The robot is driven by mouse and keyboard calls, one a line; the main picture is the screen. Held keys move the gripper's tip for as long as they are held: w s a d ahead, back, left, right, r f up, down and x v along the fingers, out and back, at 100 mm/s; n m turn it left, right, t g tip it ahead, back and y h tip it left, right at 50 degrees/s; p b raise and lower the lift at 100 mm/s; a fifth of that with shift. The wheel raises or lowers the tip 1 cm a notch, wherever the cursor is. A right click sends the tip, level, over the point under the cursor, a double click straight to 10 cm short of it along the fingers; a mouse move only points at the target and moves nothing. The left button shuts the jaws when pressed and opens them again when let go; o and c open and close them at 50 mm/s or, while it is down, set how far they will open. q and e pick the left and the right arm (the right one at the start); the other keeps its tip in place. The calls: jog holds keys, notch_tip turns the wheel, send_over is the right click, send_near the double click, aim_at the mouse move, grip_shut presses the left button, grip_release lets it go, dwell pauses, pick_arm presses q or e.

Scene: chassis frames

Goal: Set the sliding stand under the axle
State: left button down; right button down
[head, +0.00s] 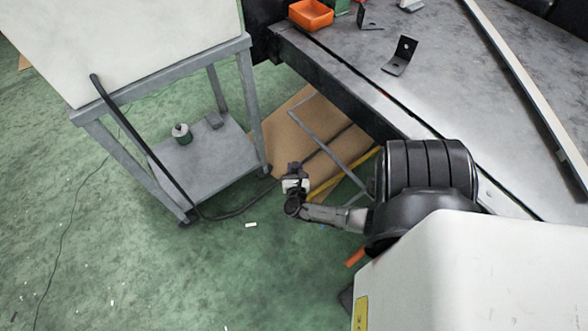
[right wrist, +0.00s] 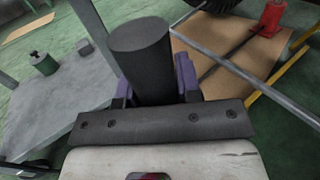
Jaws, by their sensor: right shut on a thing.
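My right gripper (head: 296,183) is low over the floor between the grey cart and the dark frame. In the right wrist view its purple fingers (right wrist: 157,82) are shut on a thick dark cylindrical grip (right wrist: 142,50). A thin dark rod (right wrist: 225,58) runs from near the gripper toward a red stand (right wrist: 272,18) on the brown board. I cannot tell for certain that grip and rod are one piece. The stand does not show in the head view. A dark rounded part (right wrist: 213,4) is cut off at the top edge; I cannot identify the axle. My left gripper is not in view.
A grey cart (head: 205,160) stands at left, with a small green can (head: 181,134) on its lower shelf. A grey bar (head: 325,142) and a yellow bar (head: 335,182) cross beside the brown board (head: 285,150).

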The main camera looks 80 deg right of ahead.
jog(key=c, duration=1.2)
grip_release()
jog(key=shift+s+f, duration=0.1)
jog(key=shift+s, duration=0.05)
jog(key=o, duration=0.4)
jog(key=shift+s+d, duration=0.15)
jog(key=shift+d, duration=0.05)
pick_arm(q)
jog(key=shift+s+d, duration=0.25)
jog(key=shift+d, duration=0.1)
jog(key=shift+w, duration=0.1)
pick_arm(e)
jog(key=shift+a, duration=0.1)
jog(key=shift+a, duration=0.4)
pick_arm(q)
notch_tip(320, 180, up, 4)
jog(key=p, duration=0.4)
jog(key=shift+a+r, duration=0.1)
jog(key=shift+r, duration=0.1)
pick_arm(e)
jog(key=v, duration=1.3)
